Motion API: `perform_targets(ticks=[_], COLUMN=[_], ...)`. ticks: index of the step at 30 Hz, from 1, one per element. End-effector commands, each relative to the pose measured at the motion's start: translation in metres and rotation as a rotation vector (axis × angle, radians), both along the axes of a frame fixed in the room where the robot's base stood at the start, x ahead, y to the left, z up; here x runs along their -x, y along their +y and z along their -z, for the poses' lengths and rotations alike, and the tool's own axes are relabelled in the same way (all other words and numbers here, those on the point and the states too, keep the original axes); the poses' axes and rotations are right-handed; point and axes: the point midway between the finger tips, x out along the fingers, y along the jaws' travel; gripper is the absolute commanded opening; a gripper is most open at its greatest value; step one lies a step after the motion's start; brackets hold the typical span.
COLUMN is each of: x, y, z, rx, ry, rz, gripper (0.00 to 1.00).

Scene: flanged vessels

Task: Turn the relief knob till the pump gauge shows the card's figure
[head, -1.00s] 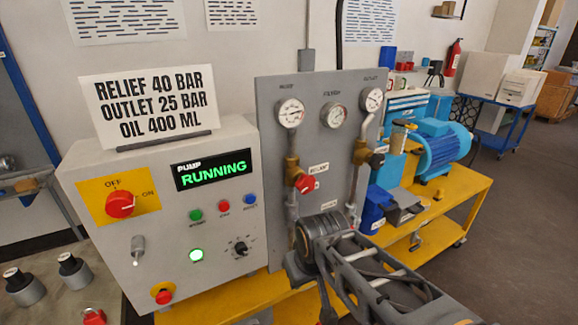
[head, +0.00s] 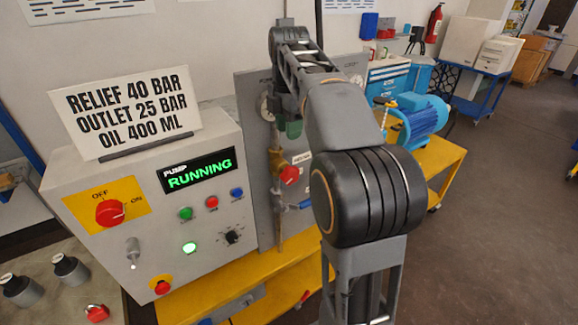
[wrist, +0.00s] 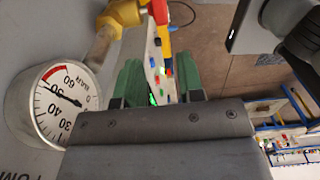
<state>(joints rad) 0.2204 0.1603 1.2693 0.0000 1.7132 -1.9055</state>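The card (head: 125,108) on the control box reads relief 40 bar, outlet 25 bar and oil 400 ml. The red relief knob (head: 289,175) sits on a brass valve on the grey panel. My gripper (head: 292,128) is above the knob, in front of the panel, and partly hides the gauges. In the wrist view its green fingers (wrist: 157,82) stand apart with nothing held between them. The pump gauge (wrist: 48,105) is at the left of that view, its needle near the 50 mark. A red handle, seemingly the knob (wrist: 158,12), shows beyond the fingers.
The control box (head: 150,200) stands left of the panel (head: 250,90), its display (head: 198,170) reading pump running. A blue motor (head: 420,118) sits on the yellow bench (head: 445,160) to the right. Open floor lies at the right.

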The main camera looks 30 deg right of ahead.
Motion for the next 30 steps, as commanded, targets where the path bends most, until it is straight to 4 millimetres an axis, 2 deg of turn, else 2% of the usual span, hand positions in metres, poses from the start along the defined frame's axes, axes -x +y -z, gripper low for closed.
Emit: perform_targets(ticks=[9, 15, 21, 30], x=[0.001, 0.001, 0.001, 0.001], y=[0.000, 0.000, 0.000, 0.000], z=[0.061, 0.094, 0.116, 0.125], rx=[-0.001, -0.001, 0.000, 0.000], ry=[0.003, 0.003, 0.001, -0.001], rz=[-0.001, 0.000, 0.000, 0.000], gripper=[0.35, 0.35, 0.35, 0.35])
